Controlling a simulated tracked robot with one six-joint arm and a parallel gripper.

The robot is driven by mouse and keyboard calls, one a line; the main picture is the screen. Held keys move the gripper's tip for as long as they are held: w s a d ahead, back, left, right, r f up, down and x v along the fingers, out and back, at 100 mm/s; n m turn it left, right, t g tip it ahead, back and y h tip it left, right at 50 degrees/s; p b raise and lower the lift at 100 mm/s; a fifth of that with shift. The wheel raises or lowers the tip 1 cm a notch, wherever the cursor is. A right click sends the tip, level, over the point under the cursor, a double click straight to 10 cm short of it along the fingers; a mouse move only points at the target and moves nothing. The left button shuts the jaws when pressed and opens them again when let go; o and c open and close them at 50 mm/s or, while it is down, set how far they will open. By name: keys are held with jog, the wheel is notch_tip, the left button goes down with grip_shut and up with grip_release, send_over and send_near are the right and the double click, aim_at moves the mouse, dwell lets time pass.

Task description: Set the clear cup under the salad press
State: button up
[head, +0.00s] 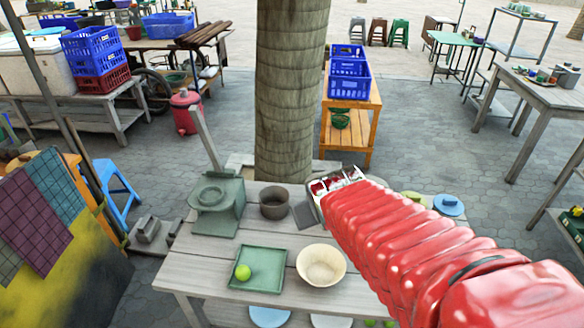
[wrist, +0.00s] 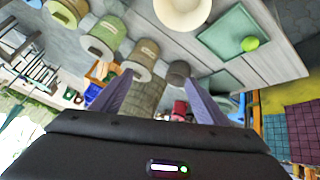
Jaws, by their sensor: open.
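A grey-green press (head: 217,195) with a long raised lever stands at the table's back left in the head view; it looks like the salad press. In the wrist view a green part, probably the press (wrist: 220,82), shows partly behind one finger. I cannot make out a clear cup in either view; my red arm covers the right of the table in the head view. My gripper (wrist: 162,90) is open and empty in the wrist view, its fingers spread above the table. A dark clay mortar (head: 274,203) stands right of the press and shows near the fingers (wrist: 180,75).
A green tray (head: 262,283) with a lime (head: 243,272) and a cream bowl (head: 321,266) are on the front of the table. A sectioned tray (head: 335,181) sits at the back. Several labelled canisters (wrist: 145,58) line up in the wrist view. A tree trunk (head: 290,90) stands behind.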

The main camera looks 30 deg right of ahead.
jog(key=s+a+r+y, duration=0.1)
jog(key=s+a+r, duration=0.1)
jog(key=s+a, duration=0.2)
jog(key=s+a+r+n+g+y, duration=0.1)
jog(key=s+a, duration=0.4)
jog(key=a, duration=0.5)
jog(key=shift+a+r+y, duration=0.15)
jog(key=shift+r+y, duration=0.4)
jog(key=shift+y, duration=0.25)
jog(key=shift+c, duration=0.3)
